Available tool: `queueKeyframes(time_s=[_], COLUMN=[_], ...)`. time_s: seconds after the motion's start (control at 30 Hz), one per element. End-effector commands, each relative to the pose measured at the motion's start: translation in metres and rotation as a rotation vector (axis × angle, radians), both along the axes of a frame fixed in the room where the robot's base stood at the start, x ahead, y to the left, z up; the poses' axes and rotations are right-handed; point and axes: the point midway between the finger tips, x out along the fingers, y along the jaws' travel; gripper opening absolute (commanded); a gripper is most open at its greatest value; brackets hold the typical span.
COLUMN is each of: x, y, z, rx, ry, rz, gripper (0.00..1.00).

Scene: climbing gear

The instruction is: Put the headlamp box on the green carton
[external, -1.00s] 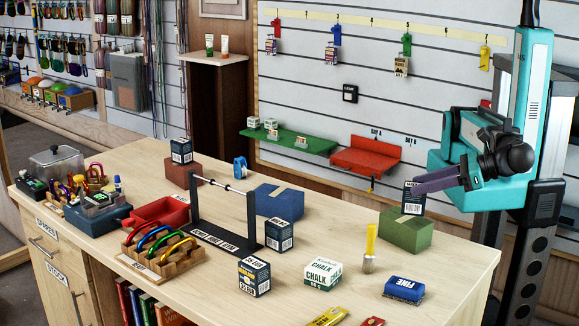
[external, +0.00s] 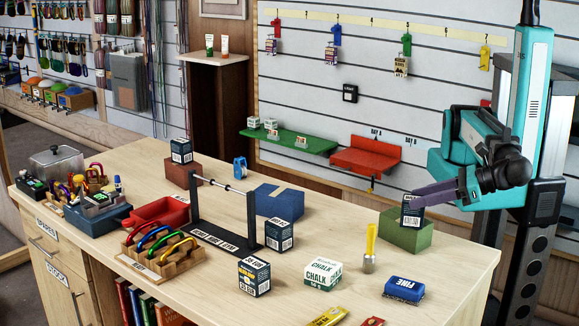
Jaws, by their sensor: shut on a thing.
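My gripper (external: 418,199) is shut on a small dark box (external: 411,214) with white lettering, at the right of the bench. Its lettering is too small to read surely, but it is the box in hand and I take it as the headlamp box. The green carton (external: 407,237) stands on the bench right by it. The held box overlaps the carton's upper front-left part in this view. I cannot tell whether it touches the carton or hangs in front of or above it. The purple fingers hide part of the box's top.
Similar dark boxes stand on a red-brown carton (external: 181,173), by the black stand (external: 228,241) and at the front (external: 254,277). A blue carton (external: 279,202), a chalk box (external: 323,274), a yellow-handled brush (external: 370,249) and a blue block (external: 404,289) are nearby.

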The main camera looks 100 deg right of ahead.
Motion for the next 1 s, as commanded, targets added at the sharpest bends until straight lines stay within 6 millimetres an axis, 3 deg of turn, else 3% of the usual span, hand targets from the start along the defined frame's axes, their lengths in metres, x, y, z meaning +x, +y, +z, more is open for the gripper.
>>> queueKeyframes(time_s=[0.27, 0.3, 0.4, 0.87, 1.0], x=[0.0, 0.0, 0.0, 0.0, -0.0099], y=[-0.0001, 0.0, 0.0, 0.0001, 0.0051], z=[-0.0025, -0.0028, -0.0027, 0.0, 0.0036], rx=[-0.001, -0.001, -0.001, 0.001, 0.0], ry=[-0.001, 0.0, 0.0, 0.0, 0.0], rz=[0.0, 0.0, 0.0, 0.0, 0.0], gripper=[0.11, 0.42, 0.54, 0.54, 0.54])
